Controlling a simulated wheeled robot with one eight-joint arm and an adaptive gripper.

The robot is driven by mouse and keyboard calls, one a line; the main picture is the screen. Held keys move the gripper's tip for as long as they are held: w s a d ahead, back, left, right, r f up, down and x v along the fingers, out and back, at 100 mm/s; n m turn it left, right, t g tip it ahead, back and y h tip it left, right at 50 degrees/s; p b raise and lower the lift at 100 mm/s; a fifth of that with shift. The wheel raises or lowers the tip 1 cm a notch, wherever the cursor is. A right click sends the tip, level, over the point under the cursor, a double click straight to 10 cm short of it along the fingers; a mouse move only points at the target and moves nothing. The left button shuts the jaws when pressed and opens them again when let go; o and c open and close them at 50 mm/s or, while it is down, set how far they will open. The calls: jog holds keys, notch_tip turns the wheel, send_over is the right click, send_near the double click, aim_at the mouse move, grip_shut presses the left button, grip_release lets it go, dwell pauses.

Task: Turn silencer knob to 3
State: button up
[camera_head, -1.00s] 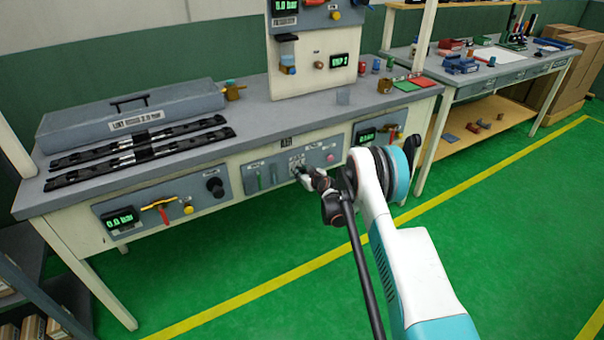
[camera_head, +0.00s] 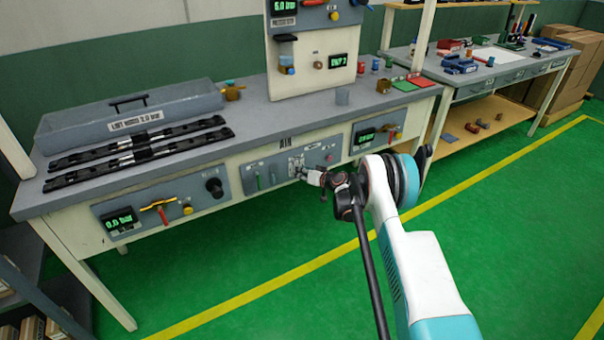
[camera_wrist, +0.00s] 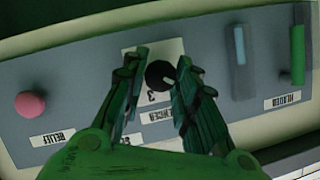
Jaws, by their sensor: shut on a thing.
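The silencer knob (camera_wrist: 157,74) is a small dark round knob on a pale plate of the grey panel. In the wrist view it sits between my two fingertips, with a light mark at its lower right edge. In the head view my gripper (camera_head: 305,173) is at the bench's front panel (camera_head: 268,172) and hides most of the knob.
A pink button (camera_wrist: 31,105) labelled RELIEF is left of the knob in the wrist view. A blue slider (camera_wrist: 240,47) and a green slider (camera_wrist: 297,53) are to its right. In the head view a grey case (camera_head: 130,112) lies on the bench. The green floor (camera_head: 270,260) is clear.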

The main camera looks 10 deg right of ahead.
dwell(0.4)
jog(key=o, duration=1)
jog(key=shift+o, duration=0.2)
jog(key=v, duration=1.2)
